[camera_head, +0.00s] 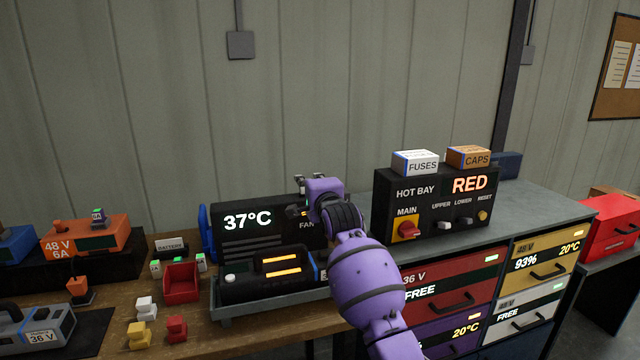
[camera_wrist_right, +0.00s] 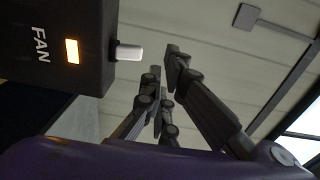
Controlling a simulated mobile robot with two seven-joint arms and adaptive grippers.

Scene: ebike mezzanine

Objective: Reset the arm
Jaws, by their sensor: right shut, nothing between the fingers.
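My right arm, purple, comes in from the bottom right in the camera_head view. Its right gripper (camera_head: 301,184) is partly hidden behind its own wrist, at the top right of the black box that reads 37°C (camera_head: 262,236). In the right wrist view the dark fingers of this gripper (camera_wrist_right: 165,62) are shut with nothing between them. Beside them at the left is the box's FAN panel (camera_wrist_right: 50,45) with a lit orange light and a white switch lever (camera_wrist_right: 128,52); the fingers look apart from the lever. My left gripper is not in view.
A black hot bay panel (camera_head: 402,215) with knob and switches stands right of my arm, with FUSES (camera_head: 415,163) and CAPS (camera_head: 468,157) boxes on top. A black battery (camera_head: 245,287) lies in a tray below the wrist. A red bin (camera_head: 181,284) and small blocks stand left.

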